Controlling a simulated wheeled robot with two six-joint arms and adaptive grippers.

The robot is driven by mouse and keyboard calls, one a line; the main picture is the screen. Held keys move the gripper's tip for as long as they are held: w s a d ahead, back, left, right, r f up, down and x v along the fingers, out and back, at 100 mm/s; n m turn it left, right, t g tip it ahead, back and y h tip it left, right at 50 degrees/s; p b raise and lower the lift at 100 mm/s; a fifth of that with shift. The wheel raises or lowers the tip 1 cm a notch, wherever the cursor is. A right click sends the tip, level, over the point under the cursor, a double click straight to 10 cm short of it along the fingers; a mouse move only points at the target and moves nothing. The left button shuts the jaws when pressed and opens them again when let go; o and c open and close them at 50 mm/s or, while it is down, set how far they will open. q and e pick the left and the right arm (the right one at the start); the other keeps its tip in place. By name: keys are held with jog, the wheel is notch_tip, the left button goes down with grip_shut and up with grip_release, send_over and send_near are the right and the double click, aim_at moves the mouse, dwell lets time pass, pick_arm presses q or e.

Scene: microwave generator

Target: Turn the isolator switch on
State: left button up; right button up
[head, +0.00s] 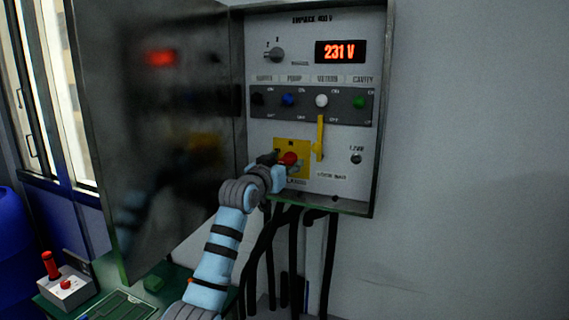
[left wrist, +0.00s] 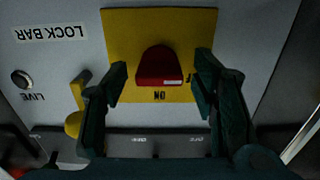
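The isolator switch is a red knob (head: 290,159) on a yellow plate (head: 304,145) low on the open cabinet's panel. In the left wrist view the red knob (left wrist: 160,68) sits between my two fingers on the yellow plate (left wrist: 130,25), with an upside-down "ON" label beside it. My left gripper (head: 284,166) is at the knob; in the wrist view its fingers (left wrist: 161,80) are open on either side, with a visible gap to the knob. A second label is partly hidden by a finger. My right gripper is not in view.
A yellow lock bar (head: 320,136) stands upright just right of the plate. Above are a row of coloured knobs (head: 321,101), a selector (head: 274,55) and a lit "231 V" display (head: 340,51). The LIVE lamp (head: 356,158) looks dark. The cabinet door (head: 150,100) hangs open at left.

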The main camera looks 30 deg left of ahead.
pick_arm(q)
jog(key=c, duration=1)
jog(key=shift+o, duration=0.2)
jog(key=shift+m, duration=0.3)
jog(key=m, duration=0.3)
jog(key=shift+m, duration=0.4)
jog(key=m, duration=0.4)
jog(key=shift+m, duration=0.3)
jog(key=m, duration=0.4)
jog(key=shift+f+m, duration=0.1)
jog(key=shift+m, duration=2.3)
